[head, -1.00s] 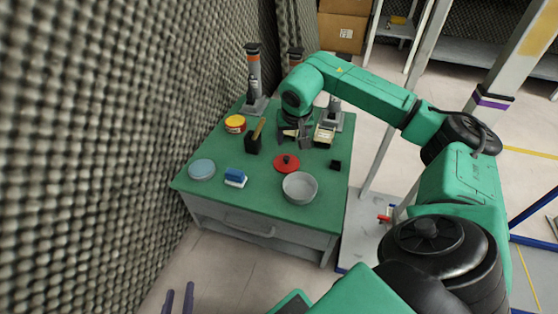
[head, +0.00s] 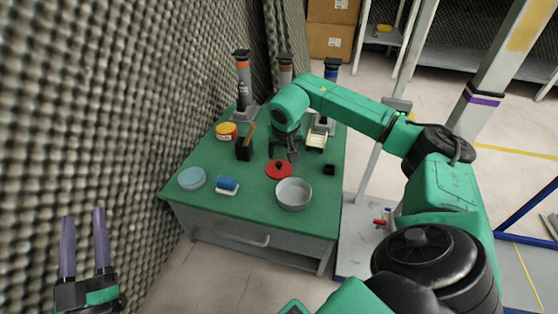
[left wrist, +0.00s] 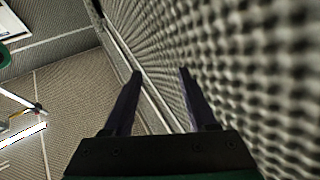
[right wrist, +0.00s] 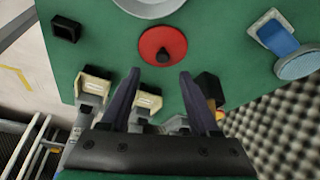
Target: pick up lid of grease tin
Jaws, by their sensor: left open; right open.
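The red round lid (head: 272,172) with a black knob lies flat on the green table, just behind an open grey round tin (head: 293,194). In the right wrist view the lid (right wrist: 149,43) is just beyond the fingertips, its knob about midway between them. My right gripper (head: 293,155) is open and empty, pointing down close to the lid's back right side, apart from it as far as I can tell. It also shows in the right wrist view (right wrist: 160,73). My left gripper (head: 84,214) is open and empty, beside the foam wall, away from the table.
On the table (head: 240,205) are a blue-and-white brush (head: 227,186), a pale blue disc (head: 192,178), a red-yellow tin (head: 226,131), a dark holder (head: 244,151) and a small black box (head: 329,169). Bottle-like tools on stands line the back. The foam wall (head: 80,110) runs along the left.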

